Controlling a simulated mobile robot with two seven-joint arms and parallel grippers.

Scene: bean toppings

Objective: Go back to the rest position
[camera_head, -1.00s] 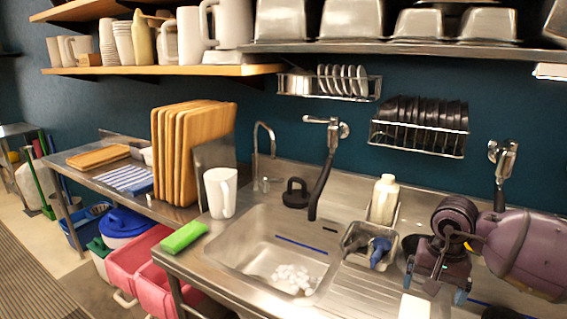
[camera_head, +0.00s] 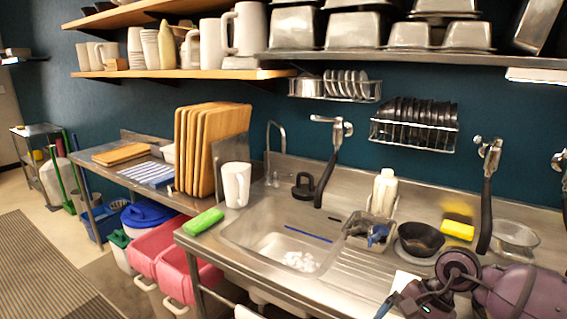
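My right arm (camera_head: 525,292), purple and dark grey, comes in at the lower right. My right gripper (camera_head: 388,306) is at the bottom edge, partly cut off, in front of the sink's ribbed drainboard. I cannot tell whether its fingers are open or shut, and no held object shows. My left arm and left gripper are not in view.
The steel sink (camera_head: 236,232) holds white bits. A dark bowl (camera_head: 420,238), a yellow sponge (camera_head: 458,230) and a glass bowl (camera_head: 515,238) sit on the right counter. A white mug (camera_head: 236,184) and a green sponge (camera_head: 204,221) stand left of the sink.

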